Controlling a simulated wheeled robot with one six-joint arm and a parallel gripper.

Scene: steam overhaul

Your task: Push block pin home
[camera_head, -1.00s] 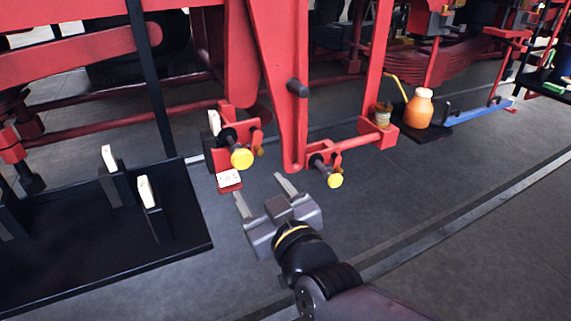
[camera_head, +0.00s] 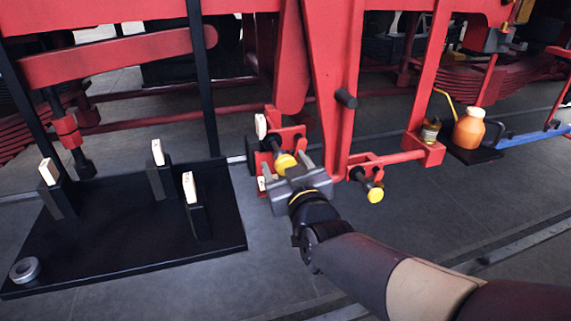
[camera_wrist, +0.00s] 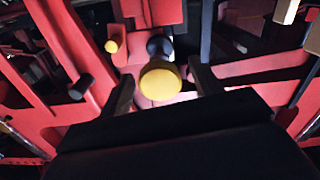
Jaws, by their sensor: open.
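Two pins with yellow round heads stick out of red brackets on the red frame. The left pin (camera_head: 285,162) is just in front of my gripper (camera_head: 286,165) in the head view. My gripper is open, its two fingers on either side of the pin's yellow head (camera_wrist: 160,80) in the wrist view, with nothing clearly gripped. I cannot tell whether anything touches. The pins' far ends are hidden.
A black tray (camera_head: 110,255) with several upright white-tipped posts and a grey ring (camera_head: 25,270) lies at left. An orange bottle (camera_head: 468,130) and a small jar (camera_head: 431,130) stand at right. A red hanging link (camera_head: 335,90) is close beside the gripper.

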